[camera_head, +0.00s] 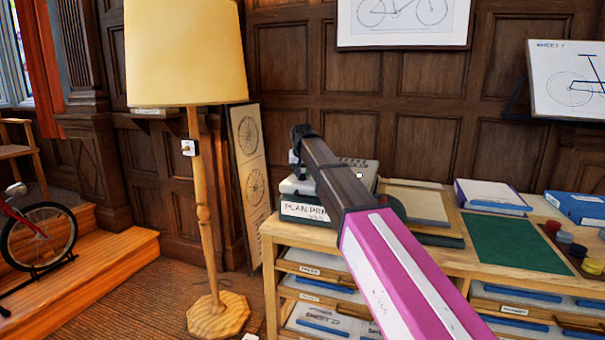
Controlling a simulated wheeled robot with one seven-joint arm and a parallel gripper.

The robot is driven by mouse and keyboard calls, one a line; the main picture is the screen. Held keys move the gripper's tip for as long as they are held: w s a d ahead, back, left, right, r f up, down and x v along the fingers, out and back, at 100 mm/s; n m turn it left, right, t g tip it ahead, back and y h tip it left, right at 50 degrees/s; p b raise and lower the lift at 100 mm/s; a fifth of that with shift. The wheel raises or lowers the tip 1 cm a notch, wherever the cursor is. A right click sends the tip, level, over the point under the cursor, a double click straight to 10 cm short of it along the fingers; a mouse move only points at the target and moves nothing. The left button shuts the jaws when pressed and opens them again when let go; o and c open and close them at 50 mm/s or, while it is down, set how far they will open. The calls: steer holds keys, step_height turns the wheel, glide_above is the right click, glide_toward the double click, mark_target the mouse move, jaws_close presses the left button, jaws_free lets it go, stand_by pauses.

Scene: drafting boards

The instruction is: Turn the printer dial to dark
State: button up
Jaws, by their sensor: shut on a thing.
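The printer (296,186) is a pale grey machine with a front label that reads "PLAN PRI…", on the left end of the wooden cabinet. My arm reaches in from the lower right and crosses in front of it. My gripper (295,171) points down at the printer's top left and is shut on the printer dial. The gripper and its fingertips are small and dark here. The dial itself is hidden, so its setting cannot be read. Small dark keys or marks show on the printer's top right, beyond my arm.
The cabinet top (444,201) also holds a framed board (415,204), a green mat (515,243), pads and a tray of paint pots (567,248). A floor lamp (203,210) stands left of the cabinet. A tall panel (251,185) leans on the wall behind. Open floor lies front left.

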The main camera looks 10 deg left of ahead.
steer(key=shift+m, duration=0.3)
steer(key=o, duration=0.9)
steer(key=v, duration=1)
steer(key=shift+s+a+r, duration=0.15)
steer(key=shift+r, duration=0.25)
